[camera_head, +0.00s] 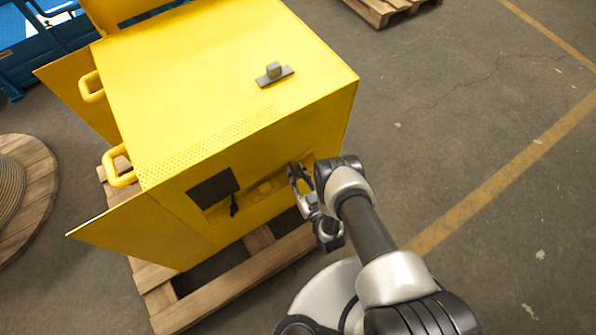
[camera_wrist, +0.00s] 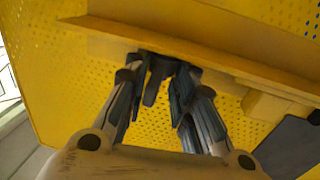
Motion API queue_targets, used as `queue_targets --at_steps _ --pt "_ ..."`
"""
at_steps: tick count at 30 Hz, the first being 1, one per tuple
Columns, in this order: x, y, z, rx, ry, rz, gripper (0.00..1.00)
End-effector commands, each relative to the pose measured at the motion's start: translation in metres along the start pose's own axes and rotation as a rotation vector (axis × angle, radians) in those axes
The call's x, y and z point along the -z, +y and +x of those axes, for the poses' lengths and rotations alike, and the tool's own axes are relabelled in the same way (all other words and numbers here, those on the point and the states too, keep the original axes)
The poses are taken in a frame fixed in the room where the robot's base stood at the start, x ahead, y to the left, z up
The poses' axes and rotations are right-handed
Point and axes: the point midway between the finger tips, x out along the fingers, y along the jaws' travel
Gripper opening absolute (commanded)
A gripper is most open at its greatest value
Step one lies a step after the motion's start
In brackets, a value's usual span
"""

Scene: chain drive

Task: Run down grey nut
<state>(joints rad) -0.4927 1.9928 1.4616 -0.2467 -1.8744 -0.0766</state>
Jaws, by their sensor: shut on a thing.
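My gripper (camera_head: 300,176) reaches the front side of the yellow machine housing (camera_head: 215,100), near its right end. The wrist view shows my gripper (camera_wrist: 160,72) with its two fingers closed in on a small dark grey piece (camera_wrist: 155,84) just under a yellow ledge (camera_wrist: 215,60). This piece appears to be the grey nut. The fingers and shadow cover much of it, so its thread and seating cannot be made out. In the head view the nut is hidden by my gripper and arm.
A dark panel (camera_head: 213,188) and a black lever-like part (camera_head: 234,207) are left of my gripper. A grey block on a plate (camera_head: 274,75) sits on top of the housing. A wooden pallet (camera_head: 235,288) lies beneath. The floor at right is clear.

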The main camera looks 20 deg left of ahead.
Motion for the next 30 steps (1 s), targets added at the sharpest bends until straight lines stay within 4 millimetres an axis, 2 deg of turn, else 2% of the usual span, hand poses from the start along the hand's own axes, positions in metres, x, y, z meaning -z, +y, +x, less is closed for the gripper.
queue_targets --at_steps 1,18,30 --pt "0.0003 -0.0069 -0.0003 -0.029 0.0 0.001 0.0" --pt "-0.0015 -0.0112 0.0035 -0.49 0.003 0.005 0.0" --pt "-0.0001 -0.0103 0.0046 -0.644 0.002 0.003 0.0"
